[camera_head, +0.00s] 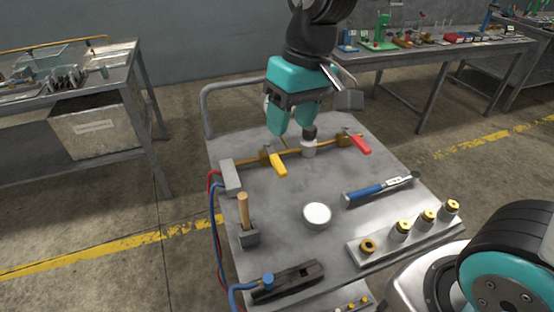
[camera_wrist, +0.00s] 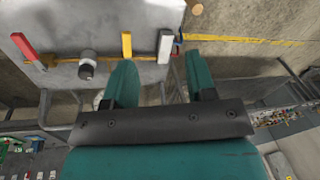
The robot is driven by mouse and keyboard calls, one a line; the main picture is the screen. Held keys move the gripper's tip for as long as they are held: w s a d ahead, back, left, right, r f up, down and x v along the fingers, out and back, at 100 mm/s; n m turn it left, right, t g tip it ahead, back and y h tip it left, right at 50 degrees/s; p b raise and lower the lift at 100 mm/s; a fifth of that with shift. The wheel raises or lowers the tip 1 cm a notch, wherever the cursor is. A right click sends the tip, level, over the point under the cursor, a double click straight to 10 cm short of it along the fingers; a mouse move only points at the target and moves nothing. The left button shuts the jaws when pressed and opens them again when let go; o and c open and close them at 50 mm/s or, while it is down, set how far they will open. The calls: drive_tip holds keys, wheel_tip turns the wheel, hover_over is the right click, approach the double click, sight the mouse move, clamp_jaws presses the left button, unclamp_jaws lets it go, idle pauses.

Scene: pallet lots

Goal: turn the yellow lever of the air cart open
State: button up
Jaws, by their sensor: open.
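The air cart (camera_head: 290,200) is a grey-topped cart with a brass pipe along its back part. The yellow lever (camera_head: 279,167) sits on a valve on this pipe and points toward the front of the cart. In the wrist view the yellow lever (camera_wrist: 126,45) shows just beyond the tip of the left finger. My gripper (camera_head: 293,131) is open and empty, above the back part of the cart near the pipe. In the wrist view my gripper (camera_wrist: 160,64) has nothing between its fingers. I cannot tell its exact height above the lever.
A red lever (camera_head: 361,144) and a round gauge-like part (camera_head: 309,148) share the pipe. A grey block (camera_head: 230,177) with hoses ends it at left. A grey rail (camera_head: 205,105) edges the back.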

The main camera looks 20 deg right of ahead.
sight(280, 165)
drive_tip(key=w+d+f+m+h, duration=0.25)
drive_tip(key=w+f+m, duration=0.2)
drive_tip(key=w, duration=0.85)
drive_tip(key=shift+n, duration=0.45)
drive_tip(key=f, duration=0.6)
drive_tip(key=f+p, duration=0.1)
drive_tip(key=f, duration=0.5)
drive_tip(key=f+p, duration=0.1)
drive_tip(key=f, duration=0.5)
drive_tip(key=shift+w+d+f, duration=0.15)
drive_tip(key=shift+d, duration=0.1)
clamp_jaws()
